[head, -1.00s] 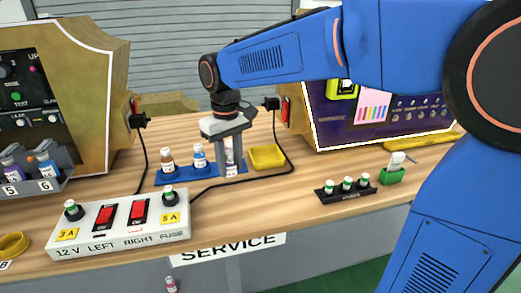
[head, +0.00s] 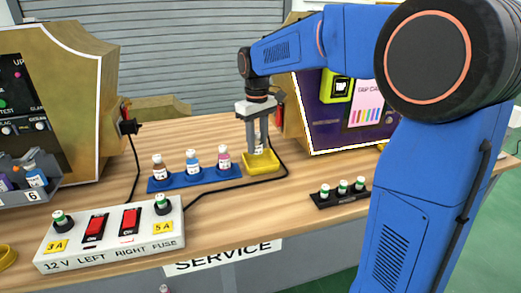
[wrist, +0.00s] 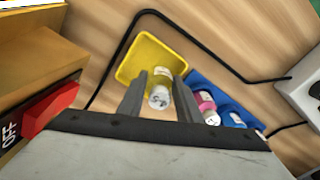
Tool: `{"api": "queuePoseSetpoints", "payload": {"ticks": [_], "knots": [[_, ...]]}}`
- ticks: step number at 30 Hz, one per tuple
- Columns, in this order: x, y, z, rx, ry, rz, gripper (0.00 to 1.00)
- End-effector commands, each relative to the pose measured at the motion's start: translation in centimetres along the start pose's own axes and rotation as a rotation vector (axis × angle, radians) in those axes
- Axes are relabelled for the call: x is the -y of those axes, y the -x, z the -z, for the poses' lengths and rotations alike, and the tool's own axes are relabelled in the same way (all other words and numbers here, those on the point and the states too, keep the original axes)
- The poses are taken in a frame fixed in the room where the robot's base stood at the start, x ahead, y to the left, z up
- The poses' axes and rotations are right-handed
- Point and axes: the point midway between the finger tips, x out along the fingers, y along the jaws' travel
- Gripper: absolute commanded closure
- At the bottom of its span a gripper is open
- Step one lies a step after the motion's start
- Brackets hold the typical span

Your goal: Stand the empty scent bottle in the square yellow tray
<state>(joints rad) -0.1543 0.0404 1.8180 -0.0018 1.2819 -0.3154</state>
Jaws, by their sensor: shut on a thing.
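The square yellow tray (head: 275,165) sits on the wooden counter, just right of a blue rack. My gripper (head: 258,149) points down over the tray, its fingers shut on the pale, clear-looking scent bottle. In the wrist view the bottle (wrist: 160,98) is between the two fingers (wrist: 160,92), its top toward the camera, with the yellow tray (wrist: 135,62) around and behind it. The bottle looks roughly upright. I cannot tell whether its base touches the tray floor; the fingers and tray rim hide part of it.
The blue rack (head: 173,184) holds brown, blue and pink bottles close to the tray's left. A black cable (head: 285,168) curves around the tray. A purple machine (head: 322,120) stands right; a white fuse box (head: 70,258) and a black holder (head: 345,197) are nearer the front.

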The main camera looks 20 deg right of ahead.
Motion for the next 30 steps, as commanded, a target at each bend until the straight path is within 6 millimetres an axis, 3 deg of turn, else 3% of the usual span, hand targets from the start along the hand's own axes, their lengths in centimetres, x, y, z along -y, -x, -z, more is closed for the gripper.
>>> {"api": "queuePoseSetpoints", "payload": {"ticks": [6,17,28,29,30], "knots": [[-1.8,0.0,0.3,0.0,0.0,0.0,0.93],[-1.8,-3.4,0.3,0.001,0.001,0.0,0.93],[-1.8,-3.8,0.3,0.0,0.001,0.0,0.93],[-1.8,-3.7,0.3,0.0,0.001,0.0,0.61],[-1.8,-3.7,0.3,0.0,0.001,0.0,0.52]]}}
